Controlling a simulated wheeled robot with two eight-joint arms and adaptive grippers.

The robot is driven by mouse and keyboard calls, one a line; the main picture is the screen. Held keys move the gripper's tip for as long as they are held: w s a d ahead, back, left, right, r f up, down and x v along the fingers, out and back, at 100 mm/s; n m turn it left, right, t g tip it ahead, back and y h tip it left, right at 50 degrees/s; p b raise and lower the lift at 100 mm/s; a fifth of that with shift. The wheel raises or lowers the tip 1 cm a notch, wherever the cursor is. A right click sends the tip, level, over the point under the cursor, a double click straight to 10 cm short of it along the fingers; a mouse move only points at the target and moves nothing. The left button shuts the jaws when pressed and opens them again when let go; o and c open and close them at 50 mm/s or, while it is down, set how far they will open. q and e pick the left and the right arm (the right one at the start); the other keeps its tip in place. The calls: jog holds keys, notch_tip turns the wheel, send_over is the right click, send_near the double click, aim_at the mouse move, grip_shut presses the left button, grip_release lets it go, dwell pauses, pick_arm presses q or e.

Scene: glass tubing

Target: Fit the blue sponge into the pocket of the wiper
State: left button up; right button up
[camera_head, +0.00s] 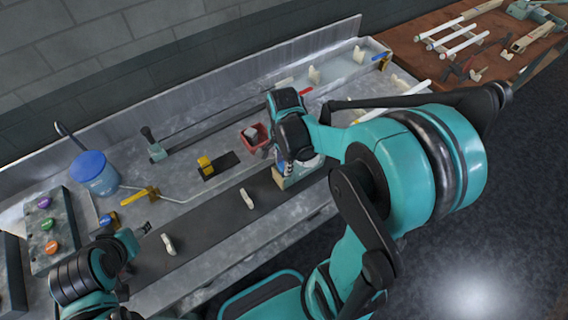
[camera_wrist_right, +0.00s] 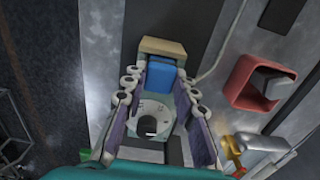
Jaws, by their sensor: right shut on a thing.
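In the right wrist view the two padded fingers of my right gripper (camera_wrist_right: 163,78) close on the blue sponge (camera_wrist_right: 166,74) at their tips. A beige block (camera_wrist_right: 163,46) lies right beyond the sponge; I cannot tell whether they touch or whether it is part of the wiper. In the head view my right gripper (camera_head: 286,160) is low over the dark strip, mostly hidden by its own arm, with the beige block (camera_head: 278,177) below it. I cannot clearly make out the wiper's pocket. My left gripper (camera_head: 110,258) is at the lower left, its fingers unclear.
A red container (camera_head: 255,137) with a grey block stands close to my right gripper; it also shows in the wrist view (camera_wrist_right: 241,84). The dark strip (camera_head: 210,220) has free room.

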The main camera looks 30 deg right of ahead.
jog(key=shift+s, duration=0.1)
jog(key=shift+f, duration=0.15)
jog(key=o, duration=0.9)
jog(key=shift+o, duration=0.2)
jog(key=shift+r, duration=0.35)
notch_tip(320, 180, up, 12)
jog(key=f+p, duration=0.1)
jog(key=p, duration=0.3)
jog(key=s+a+r+n+t, duration=0.3)
jog(key=s+a+n+t, duration=0.2)
jog(key=n, duration=1.2)
jog(key=shift+a+t, duration=1)
jog(key=shift+t, duration=0.1)
